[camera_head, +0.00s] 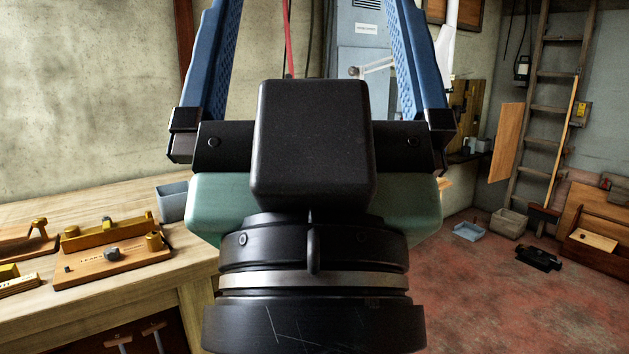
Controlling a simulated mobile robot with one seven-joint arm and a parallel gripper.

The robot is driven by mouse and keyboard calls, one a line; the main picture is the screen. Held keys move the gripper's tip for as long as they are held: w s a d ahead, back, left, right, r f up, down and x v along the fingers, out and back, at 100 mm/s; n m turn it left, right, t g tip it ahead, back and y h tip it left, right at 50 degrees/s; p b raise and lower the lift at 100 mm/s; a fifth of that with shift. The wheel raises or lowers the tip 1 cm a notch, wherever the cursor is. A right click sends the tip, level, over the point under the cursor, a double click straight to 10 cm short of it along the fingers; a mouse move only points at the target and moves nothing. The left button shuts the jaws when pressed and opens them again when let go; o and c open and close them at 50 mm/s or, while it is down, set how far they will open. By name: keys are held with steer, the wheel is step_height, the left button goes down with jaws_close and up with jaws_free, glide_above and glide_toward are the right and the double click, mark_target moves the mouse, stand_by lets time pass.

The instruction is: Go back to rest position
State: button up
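My gripper (312,25) fills the middle of the head view, seen from its black wrist end. Its two blue fingers point up and stand wide apart. Their tips are cut off by the top edge of the picture. Nothing shows held between the fingers; only the wall, a red cord and a grey cabinet show behind the gap. The gripper hides the middle of the room.
A wooden workbench (50,208) lies at the left, with a wooden fixture (115,252) and a grey bin (172,203) on it. At the right are open red floor (480,310), a ladder (538,140), a blue tray (469,231) and a beige bin (508,224).

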step_height(320, 180, up, 14)
steer(key=p, duration=1.1)
steer(key=shift+f, duration=0.2)
